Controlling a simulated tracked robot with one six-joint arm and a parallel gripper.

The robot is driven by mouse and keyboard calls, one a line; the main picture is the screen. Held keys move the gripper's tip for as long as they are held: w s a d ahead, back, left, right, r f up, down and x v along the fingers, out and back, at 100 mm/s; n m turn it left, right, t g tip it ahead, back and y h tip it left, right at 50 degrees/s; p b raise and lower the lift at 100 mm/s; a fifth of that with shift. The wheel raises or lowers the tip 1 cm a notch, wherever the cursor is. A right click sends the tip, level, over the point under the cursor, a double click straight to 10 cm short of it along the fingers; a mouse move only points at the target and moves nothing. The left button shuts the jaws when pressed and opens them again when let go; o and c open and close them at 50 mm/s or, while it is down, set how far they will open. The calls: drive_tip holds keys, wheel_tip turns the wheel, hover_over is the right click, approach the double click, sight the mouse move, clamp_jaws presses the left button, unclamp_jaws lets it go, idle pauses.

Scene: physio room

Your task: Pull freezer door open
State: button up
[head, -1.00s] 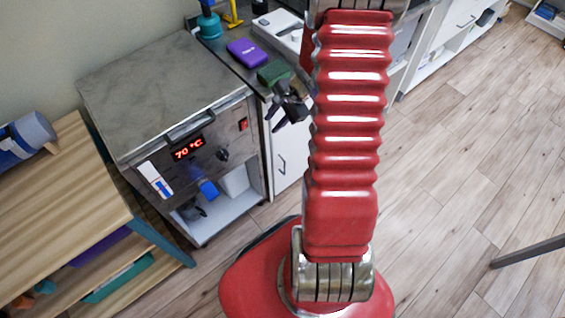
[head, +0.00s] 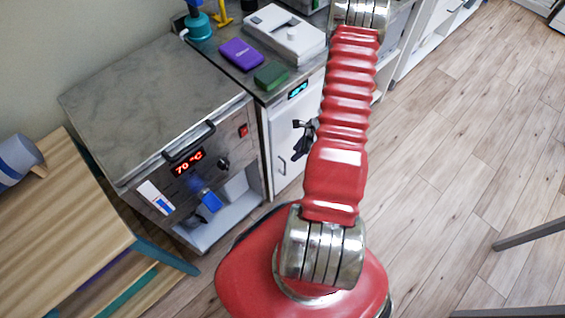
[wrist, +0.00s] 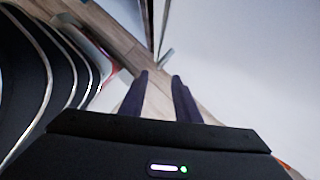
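The freezer is the white-fronted unit under the counter, with a cyan display (head: 298,91) at its top edge. Its white door (head: 288,125) looks shut, and a slim grey handle (head: 282,165) stands upright on it. My gripper (head: 297,150) is in front of the door, just right of and above the handle, and looks apart from it. In the wrist view its two dark fingers (wrist: 160,84) are spread with floor showing between them. A pale, plain surface (wrist: 240,60), probably the door, fills the right side there. My arm hides the door's right part.
A steel heater (head: 180,165) reading 70 °C stands left of the freezer, its front partly open. A purple box (head: 240,54), a green box (head: 271,76) and a white device (head: 285,35) lie on the counter. A wooden shelf (head: 60,215) is at left.

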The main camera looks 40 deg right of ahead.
drive_tip(key=shift+s+d, duration=0.15)
drive_tip(key=shift+d, duration=0.05)
hover_over(285, 174)
drive_tip(key=shift+w+d+f, duration=0.15)
drive_tip(key=shift+f, duration=3.05)
drive_tip(key=shift+w+d+f, duration=0.1)
drive_tip(key=shift+w+f, duration=0.05)
drive_tip(key=shift+f, duration=3)
clamp_jaws()
